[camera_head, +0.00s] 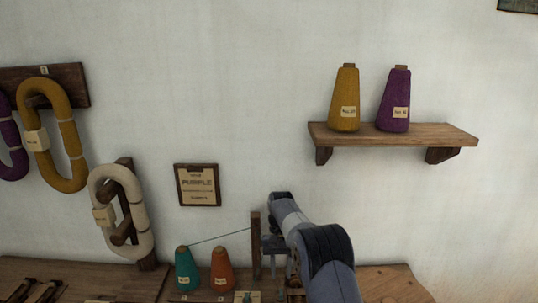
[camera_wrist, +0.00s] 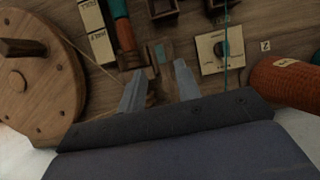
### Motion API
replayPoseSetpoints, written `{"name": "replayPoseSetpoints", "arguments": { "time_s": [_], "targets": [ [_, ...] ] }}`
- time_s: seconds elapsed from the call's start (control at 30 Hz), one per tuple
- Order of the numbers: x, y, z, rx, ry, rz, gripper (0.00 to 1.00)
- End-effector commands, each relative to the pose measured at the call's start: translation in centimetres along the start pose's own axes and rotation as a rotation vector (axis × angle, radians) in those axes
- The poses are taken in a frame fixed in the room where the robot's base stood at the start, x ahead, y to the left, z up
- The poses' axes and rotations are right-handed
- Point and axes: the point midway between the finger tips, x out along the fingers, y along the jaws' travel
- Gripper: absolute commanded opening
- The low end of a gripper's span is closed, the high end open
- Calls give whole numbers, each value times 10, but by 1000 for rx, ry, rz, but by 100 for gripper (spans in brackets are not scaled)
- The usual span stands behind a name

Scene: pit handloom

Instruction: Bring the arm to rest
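My arm reaches from the bottom of the head view toward the bench by the wall. My gripper (camera_head: 275,262) is low over the bench, just right of an upright wooden post (camera_head: 256,245). In the wrist view my gripper (camera_wrist: 158,72) has its two fingers spread apart, with a clear gap between them. A small wooden piece with a teal patch (camera_wrist: 160,54) lies beyond the fingertips; I cannot tell how far below. Nothing shows held between the fingers.
Teal (camera_head: 187,268) and orange (camera_head: 222,270) cones stand left of my gripper, with a teal thread running to the post. A round wooden disc (camera_wrist: 35,75) is close on the left in the wrist view. A shelf (camera_head: 400,140) holds mustard and purple cones.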

Motion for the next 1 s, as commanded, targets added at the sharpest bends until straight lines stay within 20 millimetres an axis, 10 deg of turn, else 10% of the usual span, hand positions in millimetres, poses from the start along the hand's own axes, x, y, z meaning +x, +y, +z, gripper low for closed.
{"name": "replayPoseSetpoints", "arguments": {
  "time_s": [0.33, 1.0],
  "targets": [
    [-50, 0, 0, 0, 2, 0, 32],
    [61, 0, 2, 0, -5, 1, 32]
  ]
}}
